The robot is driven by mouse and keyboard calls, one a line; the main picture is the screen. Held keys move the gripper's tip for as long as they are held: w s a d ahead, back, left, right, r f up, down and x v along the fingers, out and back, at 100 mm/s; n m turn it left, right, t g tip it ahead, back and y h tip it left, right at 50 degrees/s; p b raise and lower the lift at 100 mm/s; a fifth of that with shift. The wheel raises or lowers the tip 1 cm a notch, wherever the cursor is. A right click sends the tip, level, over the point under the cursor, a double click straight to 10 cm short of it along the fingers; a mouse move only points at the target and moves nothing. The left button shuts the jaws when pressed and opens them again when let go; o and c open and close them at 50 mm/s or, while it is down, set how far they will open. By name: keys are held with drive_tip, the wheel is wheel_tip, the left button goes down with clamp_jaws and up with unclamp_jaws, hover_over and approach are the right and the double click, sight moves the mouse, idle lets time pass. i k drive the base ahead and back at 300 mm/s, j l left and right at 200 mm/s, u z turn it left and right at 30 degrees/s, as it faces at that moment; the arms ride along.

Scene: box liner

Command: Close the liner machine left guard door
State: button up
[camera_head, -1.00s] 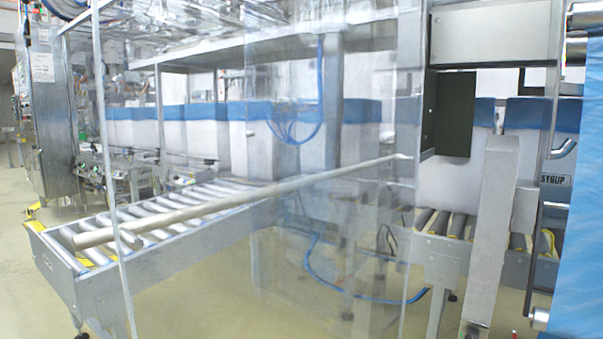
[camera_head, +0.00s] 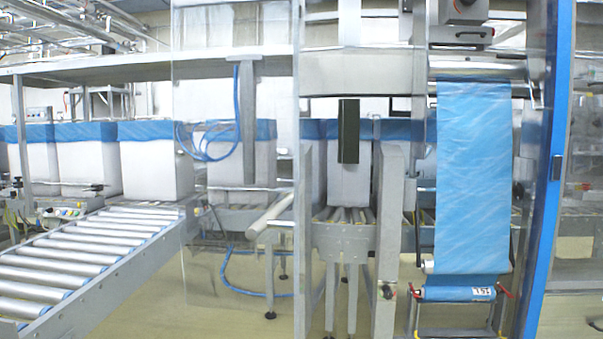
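The liner machine fills the middle and right of the view. A clear guard panel (camera_head: 215,270), seemingly the left guard door, stands left of the opening. A thick grey bar (camera_head: 270,217) slants across its right part, near an upright metal post (camera_head: 300,100). I cannot tell surely how far the door stands open. Behind it, a blue hose and a lined box (camera_head: 240,160) show through the clear sheet. My gripper is not in view.
A roller conveyor (camera_head: 85,250) runs at left, with white boxes (camera_head: 155,165) topped in blue liner behind it. A blue film sheet (camera_head: 475,180) hangs at right beside a blue post (camera_head: 550,190). Bare floor (camera_head: 150,310) lies below the panel.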

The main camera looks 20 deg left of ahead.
sight(320, 29)
drive_tip(key=j+z, duration=0.1)
drive_tip(key=j, duration=0.85)
drive_tip(key=j+z, duration=0.1)
drive_tip(key=j, duration=0.85)
drive_tip(key=k, duration=0.05)
